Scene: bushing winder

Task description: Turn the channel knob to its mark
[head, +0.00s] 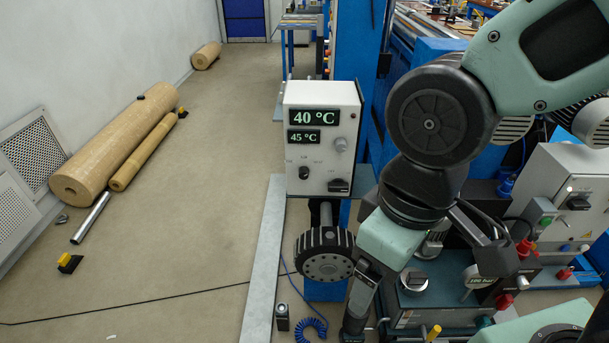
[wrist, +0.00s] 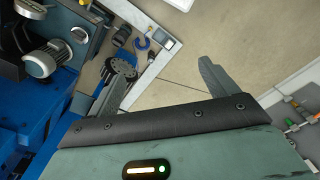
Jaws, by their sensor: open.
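A white control box (head: 320,140) faces me in the head view, with green readouts of 40 °C and 45 °C. Below the readouts is a small dark knob (head: 304,172) with tiny labels around it, too small to read; it may be the channel knob. A pale grey knob (head: 340,144) and a black switch (head: 339,185) are to its right. My gripper (head: 354,325) hangs low at the bottom of the head view, below the box and apart from it. In the wrist view, its two fingers (wrist: 163,82) are spread wide with nothing between them.
A black handwheel (head: 326,255) stands under the box, close left of my gripper. A machine unit with a grey dial (head: 413,281) is at the right. Floor at the left is mostly open; rolls (head: 115,145) lie by the wall.

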